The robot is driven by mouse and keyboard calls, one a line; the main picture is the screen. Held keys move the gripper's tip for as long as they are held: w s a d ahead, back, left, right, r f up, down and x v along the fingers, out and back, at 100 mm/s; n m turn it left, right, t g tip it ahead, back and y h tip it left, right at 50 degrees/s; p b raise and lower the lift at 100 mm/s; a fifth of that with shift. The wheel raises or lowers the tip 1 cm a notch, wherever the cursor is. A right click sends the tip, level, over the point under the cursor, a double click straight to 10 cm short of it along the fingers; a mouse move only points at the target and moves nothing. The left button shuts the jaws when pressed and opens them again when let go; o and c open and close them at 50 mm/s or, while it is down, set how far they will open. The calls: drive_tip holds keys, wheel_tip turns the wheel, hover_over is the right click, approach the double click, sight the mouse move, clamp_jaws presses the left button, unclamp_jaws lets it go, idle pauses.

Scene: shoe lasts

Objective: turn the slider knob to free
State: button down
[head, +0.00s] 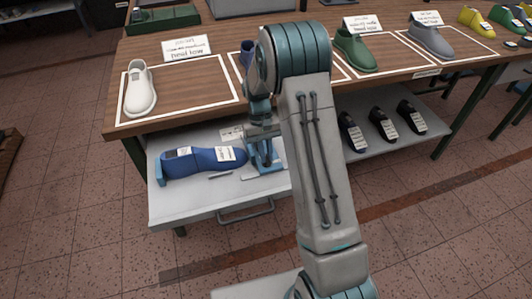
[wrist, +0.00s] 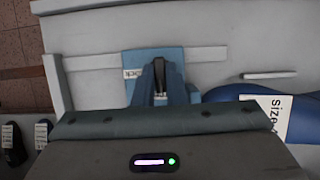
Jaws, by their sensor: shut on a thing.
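The blue slider block (wrist: 138,60) sits on a pale rail (wrist: 92,61) in the wrist view. A small white label (wrist: 132,73) with partly readable dark letters is on its left side. My gripper (wrist: 160,88) points down over the block and is shut on the dark slider knob (wrist: 159,70), which is mostly hidden between the fingers. In the head view my gripper (head: 263,140) is low over the blue slider base (head: 266,168), and my arm hides part of it. I cannot read the knob's setting.
A blue shoe last (head: 203,160) with labels lies on the pulled-out grey drawer (head: 195,200), left of the slider in the head view. The wooden tabletop (head: 205,80) overhangs behind.

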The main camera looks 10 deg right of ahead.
drive_tip(key=c, duration=1.5)
unclamp_jaws()
drive_tip(key=v, duration=1.3)
drive_tip(key=shift+r, duration=0.4)
